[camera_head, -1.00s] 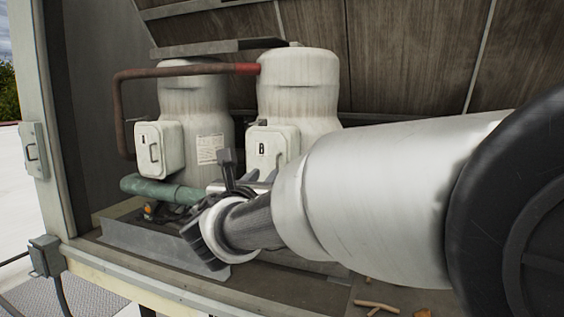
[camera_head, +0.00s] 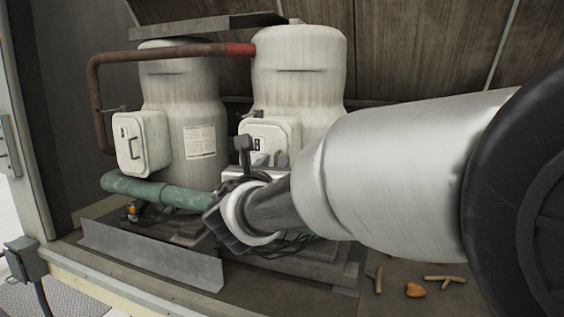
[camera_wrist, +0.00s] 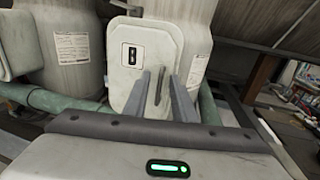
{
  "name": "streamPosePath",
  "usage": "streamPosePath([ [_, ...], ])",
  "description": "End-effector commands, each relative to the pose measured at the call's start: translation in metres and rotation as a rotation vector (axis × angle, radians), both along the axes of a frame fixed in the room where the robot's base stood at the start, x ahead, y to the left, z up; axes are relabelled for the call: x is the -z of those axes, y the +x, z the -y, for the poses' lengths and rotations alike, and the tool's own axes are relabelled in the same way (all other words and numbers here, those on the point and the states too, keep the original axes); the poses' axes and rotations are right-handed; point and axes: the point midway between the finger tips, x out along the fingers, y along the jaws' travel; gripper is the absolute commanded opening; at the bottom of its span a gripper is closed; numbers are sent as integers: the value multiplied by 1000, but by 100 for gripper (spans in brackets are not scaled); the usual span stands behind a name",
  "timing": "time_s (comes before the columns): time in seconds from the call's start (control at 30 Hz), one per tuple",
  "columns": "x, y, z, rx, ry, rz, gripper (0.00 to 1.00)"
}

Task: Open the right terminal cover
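The right terminal cover (camera_head: 282,131) is a pale, rounded box lid on the front of the right compressor (camera_head: 300,75), with a black-framed label. It looks closed. In the head view my gripper (camera_head: 266,168) is in front of the cover's lower part, and my arm hides the handle.
The left terminal cover (camera_head: 142,142) sits closed on the left compressor (camera_head: 182,90). A green pipe (camera_head: 160,190) runs low in front, and a rusty pipe (camera_head: 140,55) runs above. A metal rail (camera_head: 150,258) and several sticks (camera_head: 443,279) lie on the floor.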

Motion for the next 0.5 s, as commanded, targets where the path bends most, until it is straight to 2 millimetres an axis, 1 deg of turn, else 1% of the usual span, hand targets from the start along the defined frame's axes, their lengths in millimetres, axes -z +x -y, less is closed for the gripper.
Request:
streamPosePath([
  [0.07,0,0,0,0,0,0,24],
  [0.1,0,0,0,0,0,0,23],
  [0.23,0,0,0,0,0,0,1],
  [0.5,0,0,-1,-1,-1,1,0],
])
